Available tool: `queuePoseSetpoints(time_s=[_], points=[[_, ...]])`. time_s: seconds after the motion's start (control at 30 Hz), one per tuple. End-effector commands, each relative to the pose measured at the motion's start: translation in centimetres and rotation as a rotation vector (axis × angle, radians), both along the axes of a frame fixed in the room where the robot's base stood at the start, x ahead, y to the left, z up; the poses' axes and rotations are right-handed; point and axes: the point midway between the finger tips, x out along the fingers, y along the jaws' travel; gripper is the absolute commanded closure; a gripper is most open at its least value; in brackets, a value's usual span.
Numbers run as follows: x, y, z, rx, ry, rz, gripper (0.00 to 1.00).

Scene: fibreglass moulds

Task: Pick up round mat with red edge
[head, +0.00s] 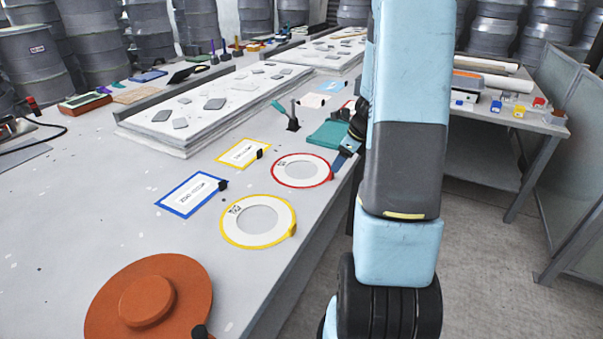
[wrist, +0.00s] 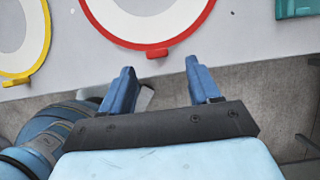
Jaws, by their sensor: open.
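The round mat with red edge (head: 301,156) lies flat on the grey table, close to its right edge; it has a white ring, a grey centre and a small red tab. In the wrist view its red rim (wrist: 118,39) and tab show at the top, cut off by the frame. My gripper (wrist: 158,65) is open and empty, its two blue fingers pointing toward the mat's tabbed side, apart from the rim in the picture. In the head view my gripper (head: 347,150) is mostly hidden behind my arm, just right of the mat.
A round mat with yellow edge (head: 283,232) lies nearer, and yellow-edged (head: 236,154) and blue-edged (head: 180,205) rectangular cards lie to the left. A teal block (head: 322,136) lies just behind the red-edged mat. An orange disc (head: 190,290) is in front. Floor shows beyond the table's edge.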

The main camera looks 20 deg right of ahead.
Motion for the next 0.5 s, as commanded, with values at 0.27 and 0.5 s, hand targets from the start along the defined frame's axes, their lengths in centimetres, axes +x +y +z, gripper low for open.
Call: queuePoseSetpoints(time_s=[0.27,0.5], points=[[0.8,1.1,-2.8,0.002,0.003,-0.001,0.38],[1.4,1.6,-4.6,-0.001,0.001,0.001,0.38]])
